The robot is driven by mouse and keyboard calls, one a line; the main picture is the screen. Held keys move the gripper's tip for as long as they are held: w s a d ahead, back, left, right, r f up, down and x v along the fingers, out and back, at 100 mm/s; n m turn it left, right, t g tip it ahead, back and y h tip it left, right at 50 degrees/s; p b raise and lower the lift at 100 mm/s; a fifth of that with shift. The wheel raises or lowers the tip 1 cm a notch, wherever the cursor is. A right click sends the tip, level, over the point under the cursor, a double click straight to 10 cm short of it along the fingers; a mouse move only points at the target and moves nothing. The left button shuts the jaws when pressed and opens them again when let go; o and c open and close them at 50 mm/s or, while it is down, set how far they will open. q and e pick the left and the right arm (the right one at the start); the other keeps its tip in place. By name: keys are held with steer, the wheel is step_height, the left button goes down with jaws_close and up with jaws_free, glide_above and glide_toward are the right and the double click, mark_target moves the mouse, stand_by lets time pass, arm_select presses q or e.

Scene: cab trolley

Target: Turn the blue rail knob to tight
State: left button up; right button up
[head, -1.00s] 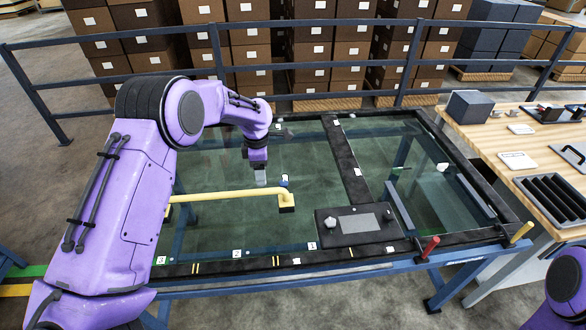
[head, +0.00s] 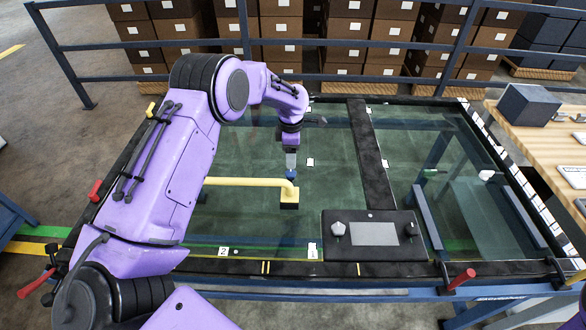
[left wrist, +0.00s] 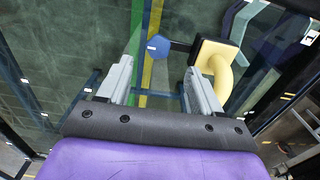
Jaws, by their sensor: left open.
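The blue rail knob (head: 291,174) sits at the right end of the yellow rail (head: 240,183), over the glass-topped table. In the left wrist view the knob (left wrist: 160,47) is a faceted blue head with a small pale mark, on a dark stem from the yellow end block (left wrist: 210,55). My left gripper (head: 291,160) is just above the knob in the head view. In the left wrist view its two grey fingers (left wrist: 160,80) are apart and empty, with the knob ahead of the gap, not between them. No tight marking is readable. My right gripper is not in view.
A black panel with a grey screen (head: 375,234) lies right of the rail. A dark crossbar (head: 370,150) divides the table. A red handle (head: 462,278) stands at the front edge. A blue railing (head: 400,45) runs behind. The glass around the rail is mostly clear.

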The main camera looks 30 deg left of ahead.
mark_target(292, 172)
arm_select(q)
steer(key=f, duration=0.3)
steer(key=f+p, duration=0.1)
steer(key=f, duration=0.2)
steer(key=shift+w+f, duration=0.2)
steer(key=shift+f, duration=0.2)
steer(key=shift+s+f, duration=0.1)
steer(key=shift+f, duration=0.25)
steer(key=c, duration=1.1)
steer(key=shift+o, duration=0.2)
